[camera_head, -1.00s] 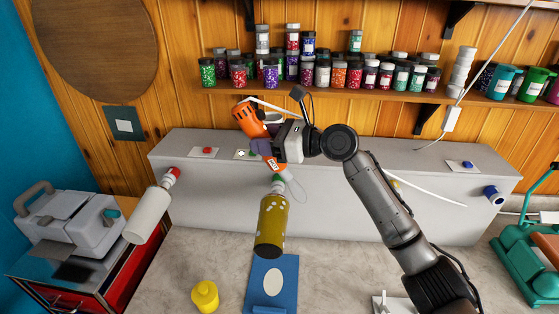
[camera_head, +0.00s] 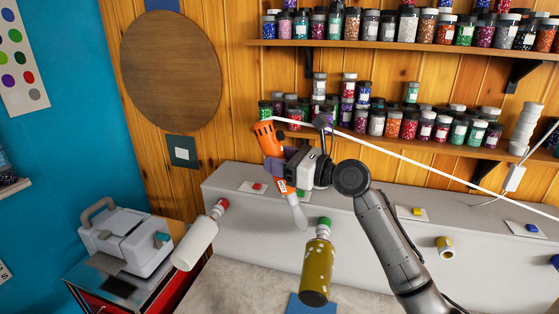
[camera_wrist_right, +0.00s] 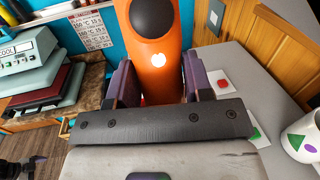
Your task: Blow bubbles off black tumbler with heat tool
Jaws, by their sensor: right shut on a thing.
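My right gripper (camera_head: 292,170) is shut on an orange heat tool (camera_head: 271,146). The tool also fills the upper middle of the right wrist view (camera_wrist_right: 158,35), between the two fingers (camera_wrist_right: 160,80). In the head view, its pale nozzle end points down, near the green holder (camera_head: 324,224) of an olive-yellow tumbler (camera_head: 318,270) with pale spots. I cannot tell the exact gap between them. A white tumbler (camera_head: 195,244) on a red holder is at the left. I see no black tumbler. My left gripper is out of view.
A long grey bench block (camera_head: 240,212) carries coloured buttons, including a red one (camera_head: 258,186). A yellow tumbler end (camera_head: 446,247) shows at right. A white cable (camera_head: 410,158) crosses above. A grey press (camera_head: 125,240) stands left. A white mug (camera_wrist_right: 302,138) shows at right in the wrist view.

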